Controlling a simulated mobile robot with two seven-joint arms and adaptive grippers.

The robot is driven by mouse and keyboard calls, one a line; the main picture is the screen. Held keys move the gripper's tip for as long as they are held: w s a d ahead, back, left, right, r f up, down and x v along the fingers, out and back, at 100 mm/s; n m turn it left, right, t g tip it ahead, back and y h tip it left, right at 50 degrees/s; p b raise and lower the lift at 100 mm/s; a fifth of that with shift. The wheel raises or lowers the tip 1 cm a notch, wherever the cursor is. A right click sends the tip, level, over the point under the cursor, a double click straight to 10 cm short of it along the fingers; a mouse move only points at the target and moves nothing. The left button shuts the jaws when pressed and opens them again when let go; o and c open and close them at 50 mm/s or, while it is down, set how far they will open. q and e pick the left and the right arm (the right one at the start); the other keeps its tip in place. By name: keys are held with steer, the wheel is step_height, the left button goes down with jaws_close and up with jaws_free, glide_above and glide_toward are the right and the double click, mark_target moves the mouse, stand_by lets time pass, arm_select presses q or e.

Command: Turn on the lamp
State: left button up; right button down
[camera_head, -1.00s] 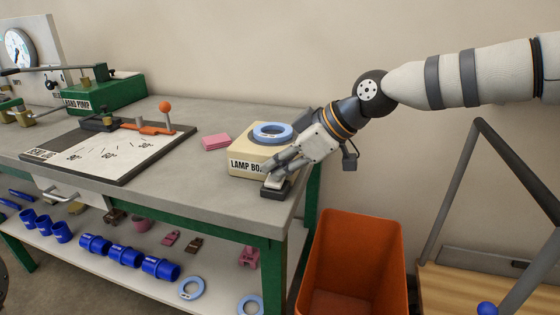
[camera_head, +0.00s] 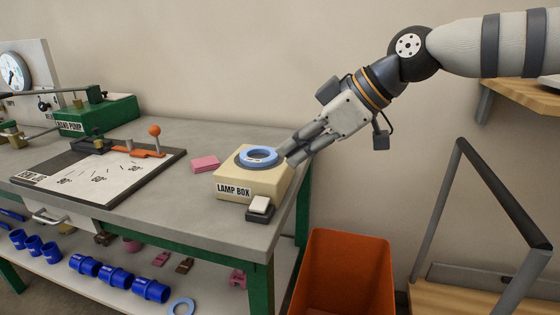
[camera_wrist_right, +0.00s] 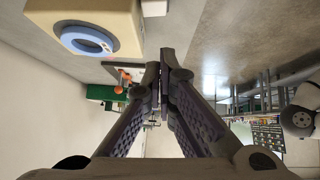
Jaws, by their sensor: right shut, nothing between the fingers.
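The cream lamp box (camera_head: 248,183), labelled LAMP BOX, sits at the right end of the bench with a blue ring (camera_head: 257,156) on top. A white rocker switch (camera_head: 260,204) on a dark base stands at its front right corner. I cannot tell whether the lamp is lit. My right gripper (camera_head: 290,156) is shut and empty, beside and a little above the right side of the box, apart from the switch. In the right wrist view its fingertips (camera_wrist_right: 160,62) meet, and the lamp box (camera_wrist_right: 118,14) shows at the upper left. My left gripper is not in view.
A pink block (camera_head: 205,164) lies left of the box. The angle board (camera_head: 95,180) with an orange lever and the green pump (camera_head: 98,118) are farther left. An orange bin (camera_head: 345,270) stands on the floor right of the bench.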

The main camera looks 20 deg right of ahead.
steer(key=shift+s+r, duration=0.15)
steer(key=shift+r, duration=0.05)
steer(key=shift+w+d+r+t, duration=0.3)
steer(key=shift+w+d+r, duration=0.05)
steer(key=shift+w, duration=0.15)
steer(key=b, duration=0.2)
glide_above(264, 201)
steer(key=f, duration=0.8)
steer(key=shift+s+a, duration=0.1)
steer(key=shift+a, duration=0.15)
steer(key=shift+d+f, duration=0.2)
steer(key=shift+f, duration=0.85)
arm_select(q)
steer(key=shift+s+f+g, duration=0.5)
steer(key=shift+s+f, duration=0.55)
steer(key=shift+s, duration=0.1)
arm_select(e)
steer(key=shift+f, duration=0.4)
steer(key=shift+w, duration=0.2)
